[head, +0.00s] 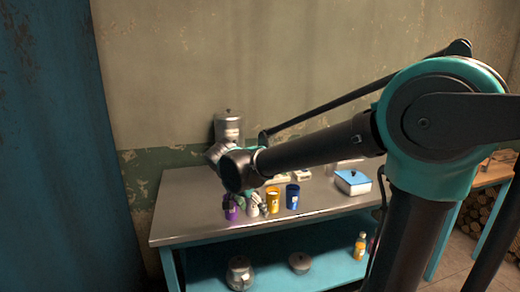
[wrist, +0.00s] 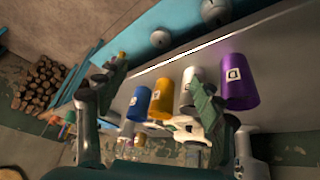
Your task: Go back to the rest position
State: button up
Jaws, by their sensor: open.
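My gripper (wrist: 160,78) is open and empty in the wrist view, its two fingers spread apart. Beyond the fingers, a row of cups stands on the metal table (head: 180,222): blue (wrist: 138,103), yellow (wrist: 163,98), white (wrist: 187,90) and purple (wrist: 239,82). The right finger overlaps part of the white cup in that view. In the head view the purple cup (head: 230,208), white cup (head: 253,209), yellow cup (head: 273,201) and blue cup (head: 292,197) stand near the front edge. My wrist hides most of the gripper there, so its exact gap to the cups is unclear.
A large metal canister (head: 228,126) stands at the back of the table. A blue-lidded box (head: 353,182) is at the right. The lower shelf (head: 210,270) holds metal pots (head: 240,273) and an orange bottle (head: 360,246). A blue panel (head: 60,150) rises at left.

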jog(key=s+d+f+n+y, duration=0.1)
jog(key=s+d+f+n, duration=0.1)
jog(key=s+d+f, duration=0.2)
jog(key=s+d+f+n+y, duration=0.1)
jog(key=s+d+f, duration=0.4)
jog(key=d, duration=0.5)
jog(key=s+d+f+n+y, duration=0.1)
jog(key=s+d+f+n, duration=0.2)
jog(key=d, duration=0.4)
notch_tip(320, 180, down, 3)
jog(key=shift+s+d+r+y, duration=0.2)
jog(key=shift+s+y, duration=0.1)
jog(key=shift+s, duration=0.55)
